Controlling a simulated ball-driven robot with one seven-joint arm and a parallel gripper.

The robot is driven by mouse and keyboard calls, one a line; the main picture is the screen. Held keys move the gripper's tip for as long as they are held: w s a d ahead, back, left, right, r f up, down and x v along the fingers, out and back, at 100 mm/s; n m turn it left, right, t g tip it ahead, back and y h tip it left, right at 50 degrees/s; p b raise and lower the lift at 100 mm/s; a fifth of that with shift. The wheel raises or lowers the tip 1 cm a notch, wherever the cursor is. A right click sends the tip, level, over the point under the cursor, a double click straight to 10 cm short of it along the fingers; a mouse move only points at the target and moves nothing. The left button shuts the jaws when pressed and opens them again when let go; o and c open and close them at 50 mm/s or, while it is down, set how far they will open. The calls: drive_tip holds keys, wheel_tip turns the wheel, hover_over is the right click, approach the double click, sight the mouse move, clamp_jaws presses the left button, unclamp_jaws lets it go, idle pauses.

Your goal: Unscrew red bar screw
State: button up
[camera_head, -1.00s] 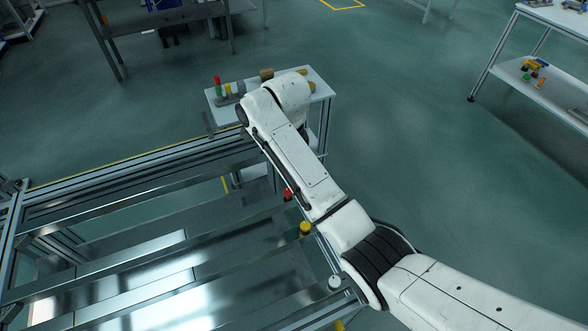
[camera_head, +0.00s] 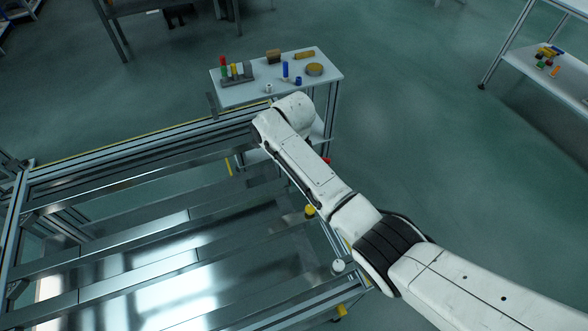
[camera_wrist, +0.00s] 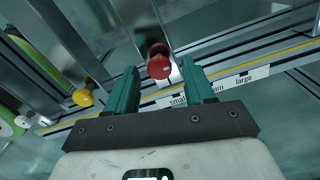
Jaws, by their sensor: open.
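The red bar screw (camera_wrist: 159,62) has a round red head and shows in the wrist view just beyond and between my fingertips. In the head view only a bit of the red screw (camera_head: 327,160) shows at the right side of my arm. My gripper (camera_wrist: 160,72) has two teal fingers standing apart, one on each side of the red head as seen from the wrist. I see no contact, and the depth between fingertips and head is hard to tell. My gripper is hidden behind the arm in the head view.
A small table (camera_head: 235,97) with several coloured parts stands behind my arm.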

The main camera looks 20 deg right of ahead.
clamp_jaws()
idle(0.5)
drive_tip(key=shift+n, duration=0.3)
